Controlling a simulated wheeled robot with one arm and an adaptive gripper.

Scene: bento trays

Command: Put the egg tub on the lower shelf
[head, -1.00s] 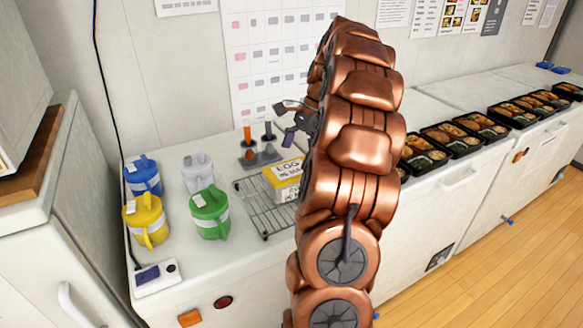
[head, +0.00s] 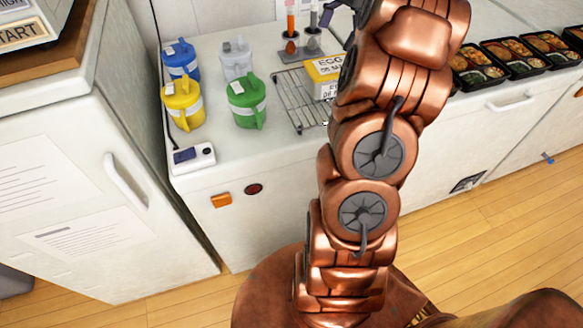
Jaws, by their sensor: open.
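The egg tub (head: 322,76), a yellow-topped white box with "EGG" lettering, stands upright on the counter at the wire rack (head: 287,99). My copper arm hides its right side. My gripper (head: 328,14) shows only in part at the top edge of the head view, above and behind the tub in the picture. It is open and apart from the tub, with nothing seen in it. No lower shelf can be made out; a white fridge-like cabinet (head: 78,190) with a handle stands shut at the left.
Blue (head: 181,60), yellow (head: 183,103), white (head: 236,60) and green (head: 247,101) jugs stand left of the rack. A small holder (head: 293,52) with upright tools is behind it. Filled bento trays (head: 508,58) line the right counter. Wooden floor (head: 490,220) shows in front.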

